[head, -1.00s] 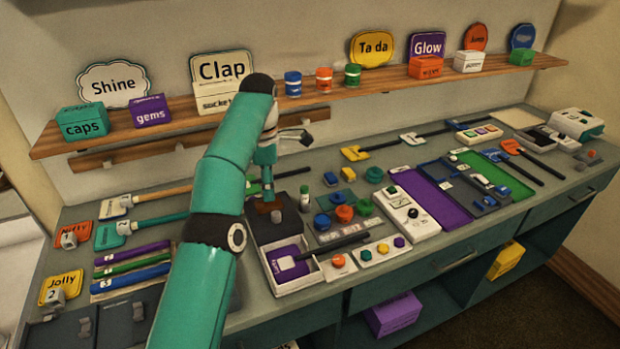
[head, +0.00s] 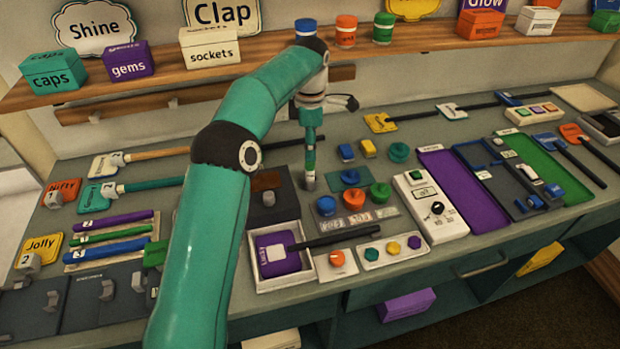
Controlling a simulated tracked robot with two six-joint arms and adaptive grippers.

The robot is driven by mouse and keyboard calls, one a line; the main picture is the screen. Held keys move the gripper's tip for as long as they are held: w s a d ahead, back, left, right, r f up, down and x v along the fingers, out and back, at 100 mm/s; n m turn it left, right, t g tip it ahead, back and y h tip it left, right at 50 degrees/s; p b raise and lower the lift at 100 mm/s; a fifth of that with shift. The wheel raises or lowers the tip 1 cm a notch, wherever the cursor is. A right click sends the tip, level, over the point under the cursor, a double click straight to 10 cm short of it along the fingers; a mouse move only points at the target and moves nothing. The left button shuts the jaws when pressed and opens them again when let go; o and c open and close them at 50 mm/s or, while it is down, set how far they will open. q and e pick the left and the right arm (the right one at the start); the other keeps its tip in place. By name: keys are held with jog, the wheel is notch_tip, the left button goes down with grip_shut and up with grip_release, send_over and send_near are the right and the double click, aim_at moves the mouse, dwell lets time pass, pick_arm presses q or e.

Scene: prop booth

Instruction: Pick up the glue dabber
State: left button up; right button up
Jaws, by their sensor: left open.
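A small upright grey cylinder with a green top (head: 310,176), which looks like the glue dabber, stands beside the dark block with a brown pad. My left gripper (head: 311,140) points straight down directly over it, with the fingertips at its top. The fingers are open and seen edge-on. I cannot tell whether they are on both sides of the dabber, and its upper part is partly hidden. My right gripper is not in view.
Wooden shelf (head: 220,72) with boxes runs behind.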

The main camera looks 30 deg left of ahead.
aim_at(310, 163)
pick_arm(q)
jog(key=shift+s+d+f+p, duration=0.1)
jog(key=shift+s+f+p, duration=0.1)
jog(key=shift+f, duration=1.95)
jog(key=shift+s+d+f+p, duration=0.1)
jog(key=shift+f+p, duration=0.05)
jog(key=shift+f, duration=2)
jog(key=shift+w, duration=0.1)
grip_shut()
